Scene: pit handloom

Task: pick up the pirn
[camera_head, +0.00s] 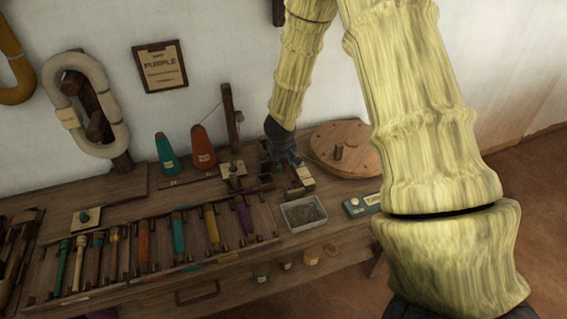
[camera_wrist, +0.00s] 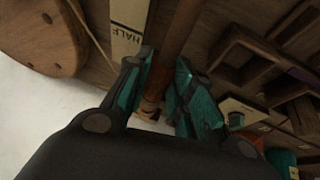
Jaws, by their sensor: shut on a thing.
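My gripper (camera_head: 288,158) is low over the back right of the wooden bench, beside a small block with a pale top. In the wrist view its two teal fingers (camera_wrist: 164,66) are shut on a slim brown wooden rod, which I take to be the pirn (camera_wrist: 181,28). The rod runs between the fingers, with an orange-brown end (camera_wrist: 151,104) showing near the palm. In the head view the gripper hides the pirn. I cannot tell whether it touches the bench.
A pale block marked HALF (camera_wrist: 126,28) lies close beside the fingers. A round wooden disc (camera_head: 350,137), a clear tray (camera_head: 303,213), two thread cones (camera_head: 203,150) and a post (camera_head: 230,115) stand nearby. Several coloured pirns (camera_head: 178,235) lie in a front rack.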

